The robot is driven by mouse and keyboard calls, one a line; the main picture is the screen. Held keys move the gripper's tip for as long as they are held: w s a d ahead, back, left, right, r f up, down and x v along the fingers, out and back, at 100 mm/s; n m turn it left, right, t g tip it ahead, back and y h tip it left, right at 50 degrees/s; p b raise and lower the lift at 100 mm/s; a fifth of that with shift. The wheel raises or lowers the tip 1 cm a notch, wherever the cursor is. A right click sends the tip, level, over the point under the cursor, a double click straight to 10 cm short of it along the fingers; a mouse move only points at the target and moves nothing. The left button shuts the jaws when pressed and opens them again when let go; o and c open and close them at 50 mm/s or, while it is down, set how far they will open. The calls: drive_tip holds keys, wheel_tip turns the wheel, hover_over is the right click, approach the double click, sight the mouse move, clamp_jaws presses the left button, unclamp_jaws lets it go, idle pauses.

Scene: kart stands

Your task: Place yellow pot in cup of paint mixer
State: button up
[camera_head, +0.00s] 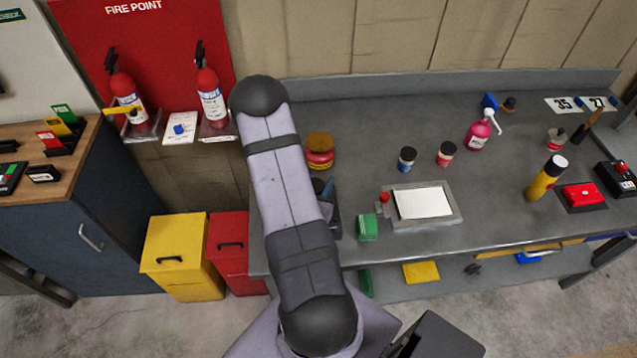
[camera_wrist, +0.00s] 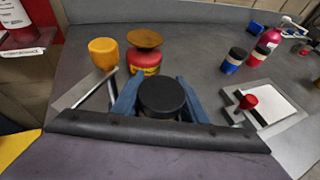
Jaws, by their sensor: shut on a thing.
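My gripper (camera_wrist: 158,100) shows in the wrist view with its blue fingers on both sides of a black-lidded pot (camera_wrist: 162,93). It is shut on this pot, held lid up. The pot's body is mostly hidden, so I cannot tell its colour. Beyond it stand a red body with a yellow band and round brown top (camera_wrist: 146,52) and, just left, an orange-yellow cup-like thing (camera_wrist: 104,54). I cannot tell which part is the mixer's cup. The red body also shows in the head view (camera_head: 320,158), right of my arm. My arm hides most of the gripper there.
Blue (camera_head: 407,160) and red (camera_head: 446,154) black-lidded pots stand on the grey bench (camera_head: 380,120). A white-topped plate (camera_head: 422,203) with a red knob and a green block (camera_head: 367,228) lie near the front edge. A pink pump bottle (camera_head: 481,135) stands behind.

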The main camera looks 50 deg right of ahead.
drive_tip(key=shift+f, duration=0.25)
drive_tip(key=shift+f, duration=0.15)
drive_tip(key=o, duration=1.1)
drive_tip(key=shift+r, duration=0.25)
drive_tip(key=p+v, duration=0.2)
drive_tip(key=v, duration=0.2)
drive_tip(key=shift+r, duration=0.1)
drive_tip(key=shift+s+a+r+p, duration=0.15)
drive_tip(key=shift+a+p, duration=0.15)
drive_tip(key=shift+p, duration=0.25)
drive_tip(key=shift+s+a+r+p, duration=0.1)
drive_tip(key=shift+a+r+p, duration=0.05)
drive_tip(key=shift+a+p, duration=0.3)
drive_tip(key=shift+p+v, duration=0.75)
drive_tip(key=shift+v, duration=0.1)
